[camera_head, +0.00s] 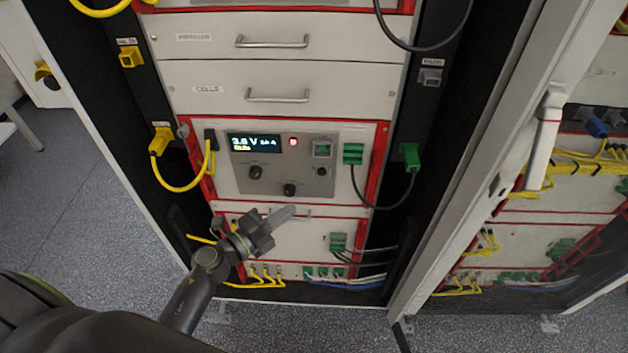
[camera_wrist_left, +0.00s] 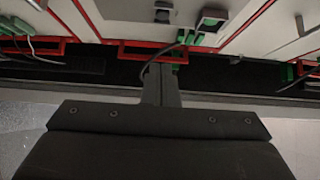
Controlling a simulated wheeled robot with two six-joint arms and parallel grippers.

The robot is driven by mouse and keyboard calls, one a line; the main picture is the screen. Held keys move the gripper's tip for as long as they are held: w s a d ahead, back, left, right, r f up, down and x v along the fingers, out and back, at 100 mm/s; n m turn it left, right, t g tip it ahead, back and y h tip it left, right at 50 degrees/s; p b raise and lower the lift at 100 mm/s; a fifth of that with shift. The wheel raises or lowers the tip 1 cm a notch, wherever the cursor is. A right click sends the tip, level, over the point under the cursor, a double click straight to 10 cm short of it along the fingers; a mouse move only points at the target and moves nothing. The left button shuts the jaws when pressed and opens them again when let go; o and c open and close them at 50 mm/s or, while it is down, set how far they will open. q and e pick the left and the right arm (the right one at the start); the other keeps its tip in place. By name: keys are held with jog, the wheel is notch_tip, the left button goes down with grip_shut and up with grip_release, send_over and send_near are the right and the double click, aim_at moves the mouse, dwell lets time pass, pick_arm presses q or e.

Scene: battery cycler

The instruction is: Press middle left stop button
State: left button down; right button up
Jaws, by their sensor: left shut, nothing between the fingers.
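The cycler panel (camera_head: 225,175) is in the middle of the left rack in the head view. It has a lit display (camera_head: 254,143) reading about 3.8 V, a small red round button or light (camera_head: 294,142), a square button with a greenish face (camera_head: 322,149) and two dark knobs (camera_head: 255,172). I cannot read which one is marked stop. My left gripper (camera_head: 288,213) is shut and empty, in front of and below the panel, apart from the buttons. In the left wrist view its closed fingers (camera_wrist_left: 161,88) point toward the rack; a square button (camera_wrist_left: 211,18) shows at the top.
Yellow cables (camera_head: 190,186) loop at the panel's left, and a black cable (camera_head: 370,204) with green plugs hangs at its right. Two handled drawers (camera_head: 225,82) are above. A white-framed door or frame edge (camera_head: 470,150) stands to the right. Open floor (camera_head: 90,200) lies at left.

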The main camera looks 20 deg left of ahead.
pick_arm(q)
jog(key=p, duration=0.1)
send_near(326, 174)
jog(key=w+d, duration=0.1)
jog(key=d, duration=0.3)
jog(key=shift+w+a+r, duration=0.1)
jog(key=shift+w+a, duration=0.2)
jog(key=shift+w, duration=0.7)
jog(key=shift+w+a+r, duration=0.1)
jog(key=shift+w+a, duration=0.15)
jog(key=shift+w, duration=0.75)
